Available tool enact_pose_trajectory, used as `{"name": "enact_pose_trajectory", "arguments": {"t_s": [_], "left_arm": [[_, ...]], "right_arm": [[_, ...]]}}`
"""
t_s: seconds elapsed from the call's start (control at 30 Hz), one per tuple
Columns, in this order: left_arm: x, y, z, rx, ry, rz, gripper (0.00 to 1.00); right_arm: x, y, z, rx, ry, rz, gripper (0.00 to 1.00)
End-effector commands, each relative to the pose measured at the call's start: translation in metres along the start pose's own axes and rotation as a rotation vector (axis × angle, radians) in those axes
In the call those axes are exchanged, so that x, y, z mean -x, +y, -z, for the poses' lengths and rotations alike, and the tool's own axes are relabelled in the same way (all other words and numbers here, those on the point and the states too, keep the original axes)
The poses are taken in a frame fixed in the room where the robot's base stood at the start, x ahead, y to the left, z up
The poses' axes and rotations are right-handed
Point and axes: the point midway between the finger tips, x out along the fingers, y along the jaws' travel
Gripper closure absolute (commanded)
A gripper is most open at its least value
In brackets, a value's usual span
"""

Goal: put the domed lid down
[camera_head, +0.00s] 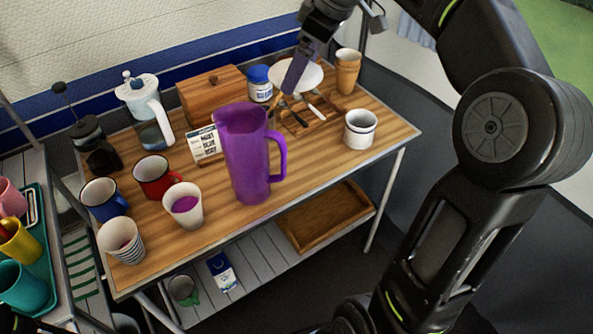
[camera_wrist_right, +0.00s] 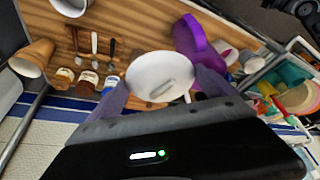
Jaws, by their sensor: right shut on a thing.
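The domed lid (camera_head: 311,76) is a white round piece at the back right of the wooden table (camera_head: 330,165). In the right wrist view the lid (camera_wrist_right: 155,68) shows as a pale disc with a small bar handle, between my fingers. My right gripper (camera_wrist_right: 166,88) is shut on it. In the head view my right gripper (camera_head: 298,72) comes down from the top and hides part of the lid. The lid appears just above or behind the cutlery tray (camera_head: 318,122); its exact height is unclear. My left gripper is not in view.
A purple pitcher (camera_head: 247,160) stands mid-table. A white pot (camera_head: 360,129), stacked tan cups (camera_head: 347,70), a blue-lidded jar (camera_head: 259,83) and a wooden bread box (camera_head: 211,95) stand around the lid. Bare tabletop shows right of the pitcher and near the right corner.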

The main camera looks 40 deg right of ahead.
Motion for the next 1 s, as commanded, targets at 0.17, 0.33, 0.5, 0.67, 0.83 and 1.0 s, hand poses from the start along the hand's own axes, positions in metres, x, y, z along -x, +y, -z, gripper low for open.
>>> {"name": "enact_pose_trajectory", "arguments": {"t_s": [0.17,0.33,0.5,0.67,0.83,1.0], "left_arm": [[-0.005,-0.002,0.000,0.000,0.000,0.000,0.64],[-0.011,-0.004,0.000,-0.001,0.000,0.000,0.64],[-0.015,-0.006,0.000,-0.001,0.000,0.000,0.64],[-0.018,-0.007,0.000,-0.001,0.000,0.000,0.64],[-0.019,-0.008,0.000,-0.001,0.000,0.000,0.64],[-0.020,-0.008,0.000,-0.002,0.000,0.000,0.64]], "right_arm": [[-0.012,0.000,-0.006,-0.001,-0.002,0.001,0.44],[-0.045,0.000,-0.020,-0.004,-0.004,0.003,0.44],[-0.091,-0.001,-0.039,-0.005,-0.004,0.004,0.44],[-0.133,-0.001,-0.057,-0.003,-0.004,0.003,0.44],[-0.179,-0.001,-0.075,-0.005,-0.003,0.003,0.44],[-0.210,0.000,-0.088,-0.003,-0.002,0.001,0.44]]}}
